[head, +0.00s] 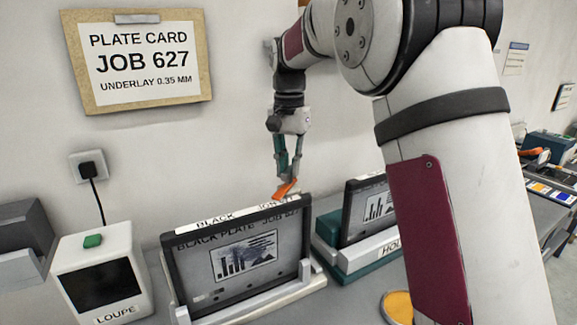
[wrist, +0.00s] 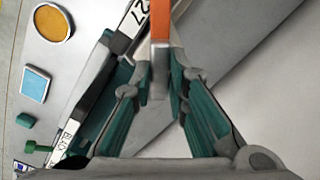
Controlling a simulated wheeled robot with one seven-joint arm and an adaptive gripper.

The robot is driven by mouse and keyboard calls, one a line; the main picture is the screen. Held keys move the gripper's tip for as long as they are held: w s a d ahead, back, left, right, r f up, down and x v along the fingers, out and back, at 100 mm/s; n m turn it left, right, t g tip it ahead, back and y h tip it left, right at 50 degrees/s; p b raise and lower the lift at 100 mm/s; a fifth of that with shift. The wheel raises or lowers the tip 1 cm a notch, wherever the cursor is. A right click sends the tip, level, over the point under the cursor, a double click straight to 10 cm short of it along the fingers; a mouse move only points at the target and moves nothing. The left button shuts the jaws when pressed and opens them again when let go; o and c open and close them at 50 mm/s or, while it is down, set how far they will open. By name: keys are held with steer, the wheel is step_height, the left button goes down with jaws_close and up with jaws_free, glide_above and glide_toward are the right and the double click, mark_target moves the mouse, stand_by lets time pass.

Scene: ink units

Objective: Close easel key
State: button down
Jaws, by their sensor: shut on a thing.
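My gripper (head: 287,180) points down at the top right of a dark framed easel plate (head: 240,262) marked BLACK PLATE JOB 627. Its fingers are shut on an orange key (head: 286,190) at the easel's top edge. In the wrist view, the orange key (wrist: 160,22) runs up from between the fingertips (wrist: 160,88), which partly hide it. The key looks tilted in the head view. I cannot tell whether it touches the frame or how far it is turned. A white label strip (head: 212,220) lies along the easel's top edge.
A second framed plate (head: 365,212) on a teal and white base marked HOLD stands right of the easel. A white loupe box (head: 105,275) stands left. An orange disc (head: 398,306) lies at front right. The wall with the job card (head: 150,62) is behind.

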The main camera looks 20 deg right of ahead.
mark_target(289, 169)
steer(key=n, duration=0.5)
steer(key=shift+n, duration=0.3)
steer(key=n, duration=0.4)
steer(key=shift+n, duration=0.4)
steer(key=c, duration=1.6)
jaws_free()
steer(key=shift+o, duration=0.2)
step_height(289, 169, up, 12)
steer(key=shift+r, duration=0.1)
